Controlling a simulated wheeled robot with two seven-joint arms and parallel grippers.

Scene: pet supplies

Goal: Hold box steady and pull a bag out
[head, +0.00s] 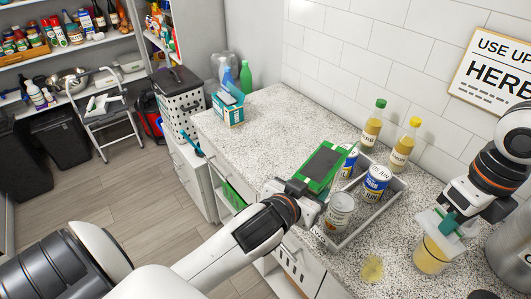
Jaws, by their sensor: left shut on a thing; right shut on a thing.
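A green box-like thing (332,160) with a dark top panel lies tilted at the left end of the grey tray. My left gripper (308,192) is shut on its near end; the gripper partly hides the contact. My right gripper (447,222) is shut on a pale, bag-like thing (432,250) with yellow in its lower part, held at the right, apart from the green thing. A blue-and-white box (228,112) with a teal piece at its top stands further back on the counter, with neither gripper near it.
A yellow patch (372,268) lies on the counter (270,135). The counter between the blue-and-white box and tray is clear.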

